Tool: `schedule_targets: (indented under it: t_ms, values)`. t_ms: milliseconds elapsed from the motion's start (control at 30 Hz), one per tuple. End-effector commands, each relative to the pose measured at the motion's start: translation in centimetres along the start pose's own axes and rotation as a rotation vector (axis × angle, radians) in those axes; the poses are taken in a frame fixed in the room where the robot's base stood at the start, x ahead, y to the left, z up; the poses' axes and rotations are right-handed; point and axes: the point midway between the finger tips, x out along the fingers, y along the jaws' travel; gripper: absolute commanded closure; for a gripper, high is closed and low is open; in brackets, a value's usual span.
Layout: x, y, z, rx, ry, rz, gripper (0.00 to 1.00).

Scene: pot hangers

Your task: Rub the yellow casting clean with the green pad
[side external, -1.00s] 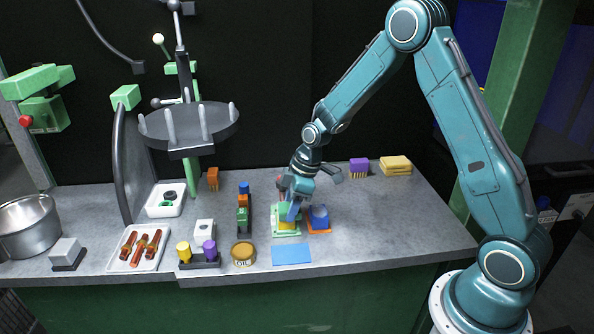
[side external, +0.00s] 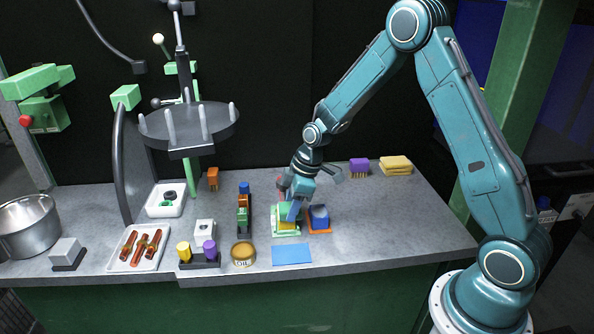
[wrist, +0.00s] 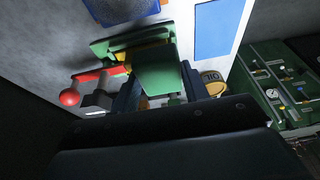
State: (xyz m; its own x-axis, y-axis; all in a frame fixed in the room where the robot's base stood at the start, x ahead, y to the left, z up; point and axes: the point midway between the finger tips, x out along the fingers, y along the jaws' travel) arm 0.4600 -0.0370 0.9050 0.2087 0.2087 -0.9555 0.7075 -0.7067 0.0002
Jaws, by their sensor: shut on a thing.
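My gripper (side external: 293,211) is low over the middle of the bench, and its fingers (wrist: 160,80) are shut on the green pad (wrist: 160,72). In the side view the green pad (side external: 286,212) is at the yellow casting (side external: 284,225), which sits on a pale green base (side external: 287,233). The pad and fingers hide most of the casting. In the wrist view a strip of the yellow casting (wrist: 126,56) shows beside the pad, with the green base (wrist: 103,47) around it. The pad looks to be against the casting, but the contact is hidden.
A blue block on an orange base (side external: 319,228) stands close on the right. A blue mat (side external: 292,254) and an oil tin (side external: 243,254) lie in front. A dark rack with coloured blocks (side external: 243,215) is on the left.

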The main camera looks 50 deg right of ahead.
Motion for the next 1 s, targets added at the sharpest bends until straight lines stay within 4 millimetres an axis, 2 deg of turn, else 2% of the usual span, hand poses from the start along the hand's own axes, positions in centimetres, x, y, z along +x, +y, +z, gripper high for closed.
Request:
schedule_targets:
  t_ms: [367, 433, 500, 1000]
  values:
    - [1.1, -0.1, -3.4, -0.001, 0.0, -0.001, 0.77]
    - [0.7, 0.0, -3.4, 0.002, 0.0, 0.0, 0.77]
    - [-1.3, 0.1, -4.1, -0.001, 0.004, 0.005, 0.77]
    - [-5.3, 0.0, -5.3, 0.0, 0.002, 0.002, 0.77]
